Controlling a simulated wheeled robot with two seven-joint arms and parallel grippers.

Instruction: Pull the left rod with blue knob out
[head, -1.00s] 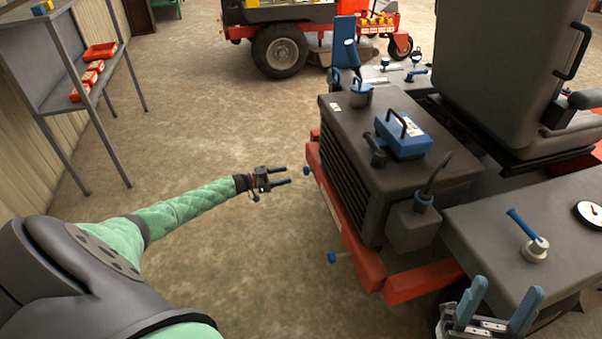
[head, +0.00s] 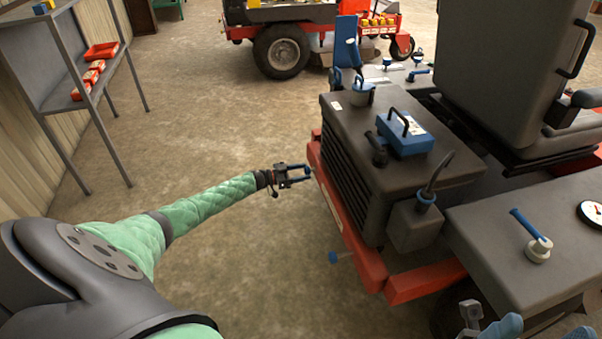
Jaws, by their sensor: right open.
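The left rod's blue knob (head: 307,171) is at the front of the red-edged grey mower, by its red bumper. My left gripper (head: 300,173) is at this knob, with its two blue fingers on either side of it and the tips near the bumper. The fingers partly hide the knob and rod, and I cannot tell if they touch it. A second blue knob (head: 333,257) sticks out of the bumper nearer to me. My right gripper (head: 492,325) is open at the lower right edge, partly cut off, beside the mower's grey side.
The mower's grey hood (head: 430,170) carries a blue box (head: 405,137) with a black handle. The red bumper (head: 345,220) is close to my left fingertips. A grey shelf (head: 75,90) with red bins stands at the left. The floor between is clear.

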